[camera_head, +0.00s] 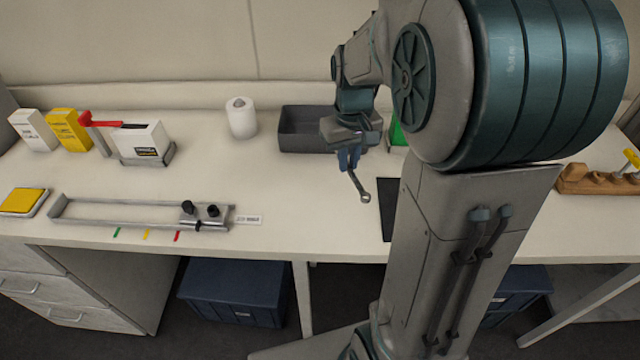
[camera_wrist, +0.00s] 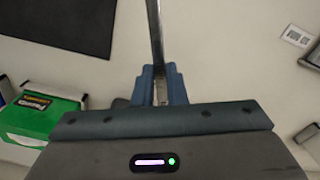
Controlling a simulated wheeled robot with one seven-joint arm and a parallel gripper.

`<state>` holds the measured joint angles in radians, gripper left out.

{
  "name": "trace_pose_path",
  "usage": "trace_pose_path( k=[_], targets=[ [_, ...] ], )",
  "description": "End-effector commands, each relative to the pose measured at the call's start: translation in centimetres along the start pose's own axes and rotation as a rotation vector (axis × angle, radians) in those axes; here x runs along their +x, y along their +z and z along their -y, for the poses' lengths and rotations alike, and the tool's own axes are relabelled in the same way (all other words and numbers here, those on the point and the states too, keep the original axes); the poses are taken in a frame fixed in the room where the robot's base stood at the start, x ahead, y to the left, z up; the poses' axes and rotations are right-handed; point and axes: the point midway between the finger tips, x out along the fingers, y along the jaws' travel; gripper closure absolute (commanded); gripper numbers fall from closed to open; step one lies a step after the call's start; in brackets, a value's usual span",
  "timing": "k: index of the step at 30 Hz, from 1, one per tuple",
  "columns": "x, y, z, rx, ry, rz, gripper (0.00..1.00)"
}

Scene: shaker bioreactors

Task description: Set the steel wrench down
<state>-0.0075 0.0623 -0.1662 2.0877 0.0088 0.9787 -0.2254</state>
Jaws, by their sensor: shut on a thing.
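The steel wrench (camera_head: 357,186) hangs from my gripper (camera_head: 348,158) above the white bench, in front of the grey bin. Its ring end points down and toward the bench front in the head view. In the wrist view the wrench shaft (camera_wrist: 155,42) runs up from between the blue fingers (camera_wrist: 160,85), which are shut on it. The wrench's far end is outside the wrist view. A black mat (camera_head: 388,208) lies on the bench to the right of the wrench, partly hidden by my arm. The mat also shows at the wrist view's upper left (camera_wrist: 70,22).
A grey bin (camera_head: 300,140) and a white roll (camera_head: 241,118) stand at the back. A green box (camera_wrist: 35,122) is near my gripper. A metal rail fixture (camera_head: 130,222) lies at front left, and a wooden rack (camera_head: 590,182) is at right. The bench between fixture and mat is mostly clear.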

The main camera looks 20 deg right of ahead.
Motion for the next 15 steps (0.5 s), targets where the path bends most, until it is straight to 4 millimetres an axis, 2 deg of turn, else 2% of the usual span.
trace_pose_path(
  k=[1,6,10,15],
  targets=[
    [0.7,-0.1,1.4,-0.007,-0.001,0.004,1.00],
    [2.6,-0.6,4.5,-0.005,0.000,0.003,1.00],
    [3.3,-0.8,5.7,-0.004,0.000,0.000,1.00],
    [5.0,-0.7,6.0,-0.003,0.000,0.004,1.00]
  ],
)
